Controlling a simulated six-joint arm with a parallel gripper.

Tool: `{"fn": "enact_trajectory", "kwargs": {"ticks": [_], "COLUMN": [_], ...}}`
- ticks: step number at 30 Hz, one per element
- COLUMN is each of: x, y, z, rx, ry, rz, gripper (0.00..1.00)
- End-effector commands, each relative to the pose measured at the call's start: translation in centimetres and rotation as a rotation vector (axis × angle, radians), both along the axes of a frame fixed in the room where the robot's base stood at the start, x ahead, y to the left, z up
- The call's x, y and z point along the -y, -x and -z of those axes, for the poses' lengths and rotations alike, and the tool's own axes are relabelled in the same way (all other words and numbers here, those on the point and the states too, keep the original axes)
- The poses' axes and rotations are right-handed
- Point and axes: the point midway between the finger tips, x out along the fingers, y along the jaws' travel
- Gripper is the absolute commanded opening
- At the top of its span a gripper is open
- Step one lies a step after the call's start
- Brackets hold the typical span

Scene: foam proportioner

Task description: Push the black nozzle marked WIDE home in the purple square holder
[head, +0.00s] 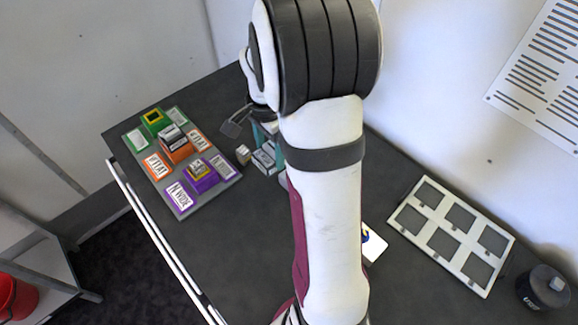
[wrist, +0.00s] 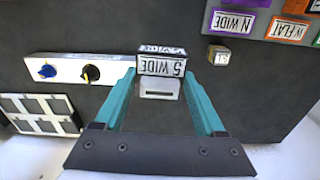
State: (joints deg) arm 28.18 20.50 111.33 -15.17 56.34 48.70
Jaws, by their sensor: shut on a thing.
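My gripper (wrist: 160,72) has two teal fingers and is shut on a black nozzle (wrist: 177,51) with white labels; the larger label reads "S WIDE". In the head view the nozzle (head: 263,158) and part of my gripper show left of my arm. It is apart from the purple square holder (head: 206,184), which stands on the grey board to the left. Something yellowish with a pale label sits in that holder. A purple-edged "N WIDE" label (head: 180,196) lies in front of it. In the wrist view this label (wrist: 234,22) is at the top right; the holder is mostly out of frame.
The grey board (head: 215,196) also bears an orange holder (head: 178,153) with a black labelled piece and a green holder (head: 155,123). A small tan cube (head: 243,154) stands between board and gripper. A six-window white frame (head: 408,220) and dark jar (head: 540,290) are at right.

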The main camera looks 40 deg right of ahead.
Motion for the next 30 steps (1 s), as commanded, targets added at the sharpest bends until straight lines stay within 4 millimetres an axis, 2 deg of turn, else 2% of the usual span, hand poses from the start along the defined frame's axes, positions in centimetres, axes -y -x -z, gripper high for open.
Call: {"fn": "enact_trajectory", "kwargs": {"ticks": [1,3,6,10,13,17,30], "x": [-1.1,-3.1,-6.5,-10.3,-12.0,-12.5,-12.4], "y": [-2.3,-5.5,-9.5,-12.8,-13.9,-14.2,-14.1], "z": [-0.3,-0.9,-1.5,-2.2,-2.5,-2.1,3.6], "rx": [0.001,0.001,0.000,0.001,0.002,0.001,0.001], "ry": [0.001,0.001,0.001,0.000,-0.001,-0.002,-0.002], "rz": [-0.015,-0.021,-0.030,-0.033,-0.032,-0.029,-0.029], "gripper": [0.13,0.13,0.13,0.13,0.13,0.13,0.13]}}
